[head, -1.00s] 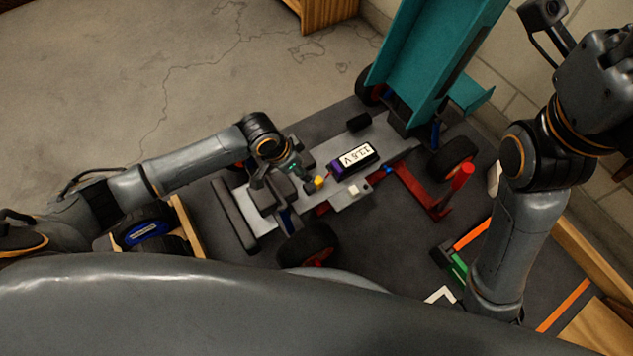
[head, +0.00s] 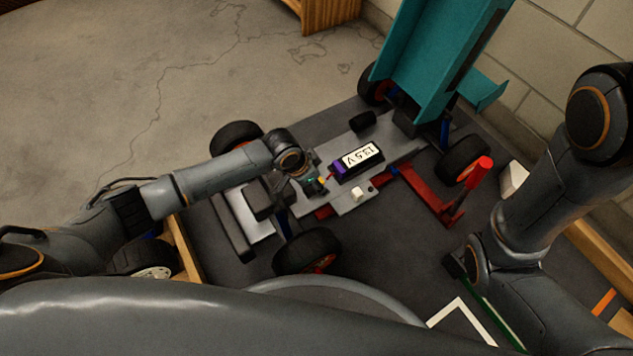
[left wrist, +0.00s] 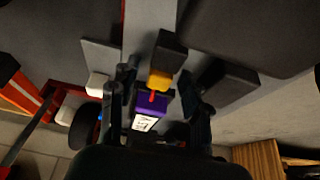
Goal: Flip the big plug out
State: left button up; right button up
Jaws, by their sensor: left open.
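The plug is a yellow piece with a dark block at its end. It shows in the left wrist view (left wrist: 160,80), and a bit of it in the head view (head: 322,181). Red wire sits between it and the purple-and-black battery (head: 357,161), which has a white voltage label and also shows in the left wrist view (left wrist: 147,106). My left gripper (head: 314,186) is over the car's chassis plate at the plug. In the left wrist view its open fingers (left wrist: 160,100) stand either side of the yellow piece and battery end; contact cannot be told.
The car has black wheels (head: 307,251) and a teal body panel (head: 432,55) raised at the back. A red jack with an upright handle (head: 473,178) stands at its right side. A small white block (head: 358,194) is near the plug. Open concrete floor lies left.

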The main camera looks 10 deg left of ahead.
pick_arm(q)
jog(key=shift+c, duration=0.2)
grip_shut()
jog(key=shift+w+d+r+p, duration=0.2)
jog(key=shift+w+d+p, duration=0.2)
jog(key=shift+p, duration=0.1)
jog(key=shift+w+d+f, duration=0.15)
jog(key=shift+w+d, duration=0.25)
jog(key=shift+w, duration=0.05)
jog(key=shift+o, duration=0.2)
grip_release()
jog(key=shift+d, duration=0.1)
